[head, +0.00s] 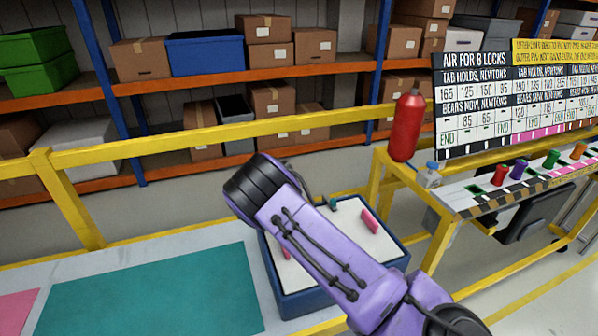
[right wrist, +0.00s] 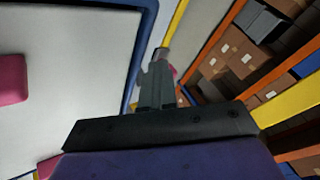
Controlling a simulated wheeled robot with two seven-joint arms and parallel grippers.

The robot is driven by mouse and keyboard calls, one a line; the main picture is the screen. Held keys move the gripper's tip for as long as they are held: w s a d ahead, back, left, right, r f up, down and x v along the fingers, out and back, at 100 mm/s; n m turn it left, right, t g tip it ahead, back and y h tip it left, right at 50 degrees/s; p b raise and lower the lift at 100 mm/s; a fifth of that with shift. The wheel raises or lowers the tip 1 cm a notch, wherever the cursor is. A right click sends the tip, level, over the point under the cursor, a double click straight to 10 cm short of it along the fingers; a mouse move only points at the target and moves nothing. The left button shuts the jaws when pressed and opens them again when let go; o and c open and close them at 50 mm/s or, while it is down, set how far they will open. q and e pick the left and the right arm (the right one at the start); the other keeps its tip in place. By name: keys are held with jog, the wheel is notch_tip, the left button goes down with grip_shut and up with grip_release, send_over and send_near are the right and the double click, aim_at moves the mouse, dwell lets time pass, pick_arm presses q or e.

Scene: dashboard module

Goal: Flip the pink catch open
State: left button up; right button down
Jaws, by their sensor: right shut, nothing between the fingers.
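A blue-rimmed box with a white top (head: 345,240) stands partly behind my right arm. One pink piece (head: 370,221) stands on the white top at the right, and another (head: 285,252) shows at the left beside my arm. I cannot tell which is the catch. In the right wrist view a pink block (right wrist: 12,80) lies on the white panel at the left, and pink shows at the lower left. My right gripper (right wrist: 158,62) is shut and empty near the blue rim, with a bit of pink just behind its tips. My left gripper is not in view.
A teal mat (head: 150,295) lies on the bench at the left, with clear room. A yellow rail (head: 230,130) runs behind. At the right are a red bottle (head: 406,125), a sign board (head: 515,100) and a striped shelf with coloured knobs (head: 500,175).

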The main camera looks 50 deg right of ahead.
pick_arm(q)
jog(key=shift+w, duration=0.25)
pick_arm(e)
jog(key=shift+w+a+r, duration=0.15)
jog(key=shift+w+r, duration=0.1)
jog(key=shift+w, duration=0.25)
jog(key=shift+w+f, duration=0.3)
jog(key=shift+f, duration=0.05)
jog(key=shift+s+a+r, duration=0.1)
jog(key=shift+s, duration=0.15)
jog(key=s+a+p, duration=0.1)
jog(key=a+p, duration=0.1)
jog(key=shift+s+a+r+p, duration=0.2)
jog(key=shift+s+r+p, duration=0.05)
jog(key=shift+s+p, duration=0.15)
jog(key=shift+a+r+b, duration=0.25)
jog(key=shift+a+b, duration=0.45)
pick_arm(q)
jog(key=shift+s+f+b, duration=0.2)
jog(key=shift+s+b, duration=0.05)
jog(key=shift+b, duration=0.65)
pick_arm(e)
jog(key=a+r, duration=0.5)
jog(key=r, duration=0.2)
jog(key=shift+s, duration=0.15)
jog(key=shift+f, duration=0.1)
